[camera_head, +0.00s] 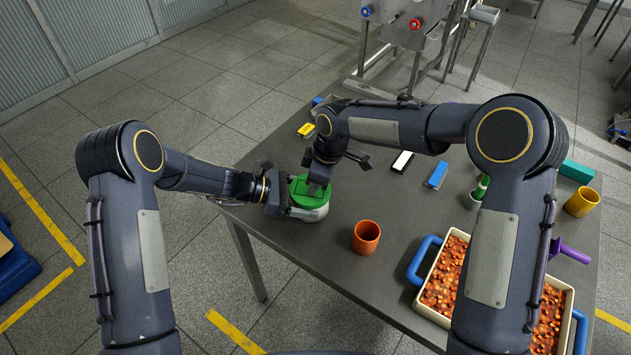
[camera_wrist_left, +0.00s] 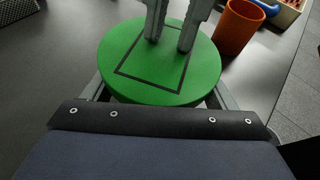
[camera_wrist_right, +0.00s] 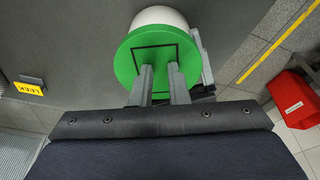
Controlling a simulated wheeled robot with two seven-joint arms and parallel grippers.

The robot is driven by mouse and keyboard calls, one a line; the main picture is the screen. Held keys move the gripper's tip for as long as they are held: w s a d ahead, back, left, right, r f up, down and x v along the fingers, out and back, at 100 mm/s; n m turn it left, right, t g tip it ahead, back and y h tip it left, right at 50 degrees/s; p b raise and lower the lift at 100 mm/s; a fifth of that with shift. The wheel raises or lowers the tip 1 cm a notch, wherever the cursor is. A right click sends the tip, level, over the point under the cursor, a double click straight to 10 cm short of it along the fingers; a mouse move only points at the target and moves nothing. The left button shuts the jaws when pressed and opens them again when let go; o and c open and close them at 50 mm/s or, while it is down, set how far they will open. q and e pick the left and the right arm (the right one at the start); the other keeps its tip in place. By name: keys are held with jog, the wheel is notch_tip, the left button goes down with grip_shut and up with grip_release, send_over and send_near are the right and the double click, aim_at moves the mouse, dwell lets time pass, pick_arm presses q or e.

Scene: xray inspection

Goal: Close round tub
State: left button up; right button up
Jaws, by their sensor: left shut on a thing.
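The round tub (camera_head: 309,213) stands on the grey table, with a pale body and a flat green lid (camera_head: 300,184) on top. The lid shows in the left wrist view (camera_wrist_left: 125,80) with a dark square outline. The pale body shows beyond the lid in the right wrist view (camera_wrist_right: 160,16). My left gripper (camera_head: 292,210) is shut around the tub's side below the lid. My right gripper (camera_head: 318,185) is over the lid, its fingertips pointing down at or very near the top. Its fingers are slightly apart with nothing visible between them. The lid's seating around the rim is partly hidden.
An orange cup (camera_head: 366,238) stands right of the tub. A tray of orange pieces (camera_head: 421,303) with blue handles is at the front right.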

pick_arm(q)
jog(key=shift+d+r, duration=0.1)
jog(key=shift+r, duration=0.05)
pick_arm(e)
jog(key=shift+v, duration=1.95)
pick_arm(q)
jog(key=o, duration=1.4)
jog(key=shift+c, duration=0.2)
pick_arm(e)
jog(key=shift+s, duration=0.1)
pick_arm(q)
jog(key=b+v, duration=0.1)
jog(key=v, duration=0.5)
jog(key=shift+a, duration=0.3)
pick_arm(e)
jog(key=shift+f, duration=0.75)
pick_arm(q)
jog(key=shift+s+a+r+b, duration=0.1)
jog(key=shift+a+r+b, duration=0.2)
jog(key=shift+a, duration=0.25)
jog(key=shift+f, duration=0.1)
pick_arm(e)
jog(key=shift+f, duration=0.25)
pick_arm(q)
jog(key=shift+f+b, duration=0.8)
jog(key=shift+b, duration=0.15)
pick_arm(e)
jog(key=shift+x, duration=1.3)
jog(key=shift+r, duration=0.1)
